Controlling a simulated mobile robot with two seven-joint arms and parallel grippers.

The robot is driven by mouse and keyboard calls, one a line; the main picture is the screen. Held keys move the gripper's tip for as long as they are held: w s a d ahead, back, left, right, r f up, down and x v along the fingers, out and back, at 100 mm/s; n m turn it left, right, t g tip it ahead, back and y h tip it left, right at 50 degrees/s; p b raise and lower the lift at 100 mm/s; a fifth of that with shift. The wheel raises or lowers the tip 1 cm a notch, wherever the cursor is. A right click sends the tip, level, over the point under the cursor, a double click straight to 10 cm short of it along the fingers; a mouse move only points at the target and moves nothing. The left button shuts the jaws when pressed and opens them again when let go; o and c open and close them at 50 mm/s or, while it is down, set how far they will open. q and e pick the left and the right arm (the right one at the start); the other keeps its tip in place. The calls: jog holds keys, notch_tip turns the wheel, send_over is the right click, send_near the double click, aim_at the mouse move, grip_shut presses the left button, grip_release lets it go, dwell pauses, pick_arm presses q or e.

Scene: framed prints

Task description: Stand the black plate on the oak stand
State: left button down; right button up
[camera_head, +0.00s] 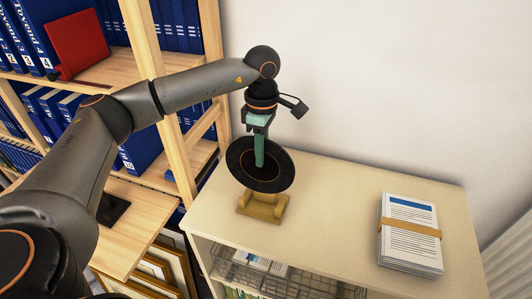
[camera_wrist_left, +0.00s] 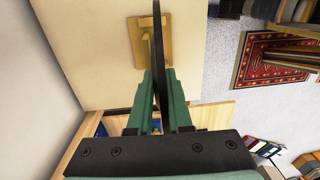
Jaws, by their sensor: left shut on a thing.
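The black plate (camera_head: 281,172) is a dark round disc held upright by its upper part in my left gripper (camera_head: 259,158). The green fingers are shut on it. In the left wrist view the plate (camera_wrist_left: 157,45) shows edge-on between the fingers (camera_wrist_left: 158,85). The oak stand (camera_head: 262,209) is a small tan block with a raised part, on the cabinet top. The plate's lower edge is close above or at the stand's back; I cannot tell if they touch. In the left wrist view the plate partly overlaps the stand (camera_wrist_left: 137,50). My right gripper is not in view.
The pale cabinet top (camera_head: 345,205) has free room right of the stand. A banded stack of papers (camera_head: 410,213) lies at its right. A wooden shelf with blue binders (camera_head: 143,150) stands at left. A wire basket (camera_head: 270,275) is below. A white wall is behind.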

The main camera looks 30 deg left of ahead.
aim_at(264, 171)
pick_arm(q)
jog(key=shift+w+d, duration=0.2)
jog(key=shift+f+b, duration=2.2)
jog(key=shift+f, duration=0.95)
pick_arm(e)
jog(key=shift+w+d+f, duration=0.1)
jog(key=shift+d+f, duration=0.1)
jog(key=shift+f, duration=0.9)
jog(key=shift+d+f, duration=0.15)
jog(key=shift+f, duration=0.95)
pick_arm(q)
jog(key=c, duration=0.8)
grip_release()
jog(key=shift+o, duration=0.2)
jog(key=shift+r+p, duration=2.2)
jog(key=shift+r, duration=0.85)
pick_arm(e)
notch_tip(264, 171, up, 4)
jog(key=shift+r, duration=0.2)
pick_arm(q)
jog(key=shift+f, duration=0.1)
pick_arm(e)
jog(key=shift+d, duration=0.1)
